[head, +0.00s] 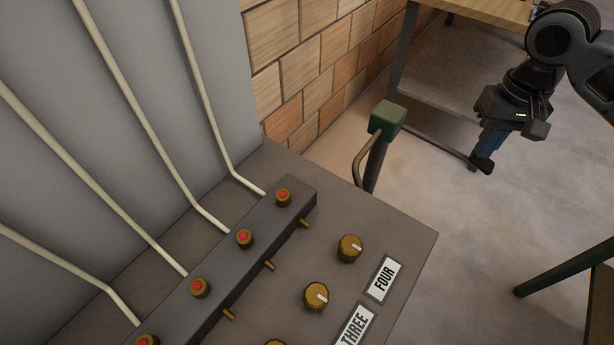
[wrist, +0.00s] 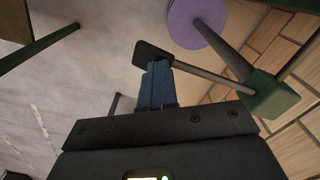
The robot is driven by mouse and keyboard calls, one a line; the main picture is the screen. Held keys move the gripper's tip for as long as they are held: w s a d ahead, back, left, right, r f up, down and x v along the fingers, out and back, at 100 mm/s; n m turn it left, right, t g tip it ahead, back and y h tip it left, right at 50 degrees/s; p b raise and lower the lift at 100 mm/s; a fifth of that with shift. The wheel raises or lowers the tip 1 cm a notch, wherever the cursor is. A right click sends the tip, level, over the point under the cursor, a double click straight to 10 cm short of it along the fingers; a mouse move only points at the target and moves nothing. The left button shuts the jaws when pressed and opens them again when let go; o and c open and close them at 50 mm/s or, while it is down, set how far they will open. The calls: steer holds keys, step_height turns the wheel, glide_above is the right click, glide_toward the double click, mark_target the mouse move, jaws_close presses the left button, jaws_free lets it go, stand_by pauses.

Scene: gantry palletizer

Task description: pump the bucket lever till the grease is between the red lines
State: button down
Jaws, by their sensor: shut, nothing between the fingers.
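The pump lever shows as a thin rod (head: 440,148) running right from a green block (head: 387,118) on a dark post, with a dark grip (head: 483,166) at its far end. In the wrist view the dark grip (wrist: 152,54) and green block (wrist: 275,95) show again. My gripper (head: 488,152) points down with its blue fingers shut and empty. Its fingertips (wrist: 161,66) overlap the grip in both views; I cannot tell whether they touch. A purple disc (wrist: 190,20) at the post's foot appears to be the bucket's lid. The grease and red lines are not visible.
A grey control box (head: 395,225) with knobs, red-topped fittings and labels THREE and FOUR fills the near side. A brick wall (head: 300,60) stands behind. A wooden-topped bench (head: 490,10) is at the back, a green frame (head: 565,268) at right. Open floor lies between.

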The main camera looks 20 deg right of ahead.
steer(key=shift+f+b, duration=0.3)
steer(key=shift+f, duration=0.55)
step_height(320, 180, up, 8)
steer(key=p, duration=0.7)
steer(key=shift+f, duration=0.15)
steer(key=shift+r+p, duration=0.75)
steer(key=shift+r, duration=1.7)
steer(key=shift+a, duration=0.1)
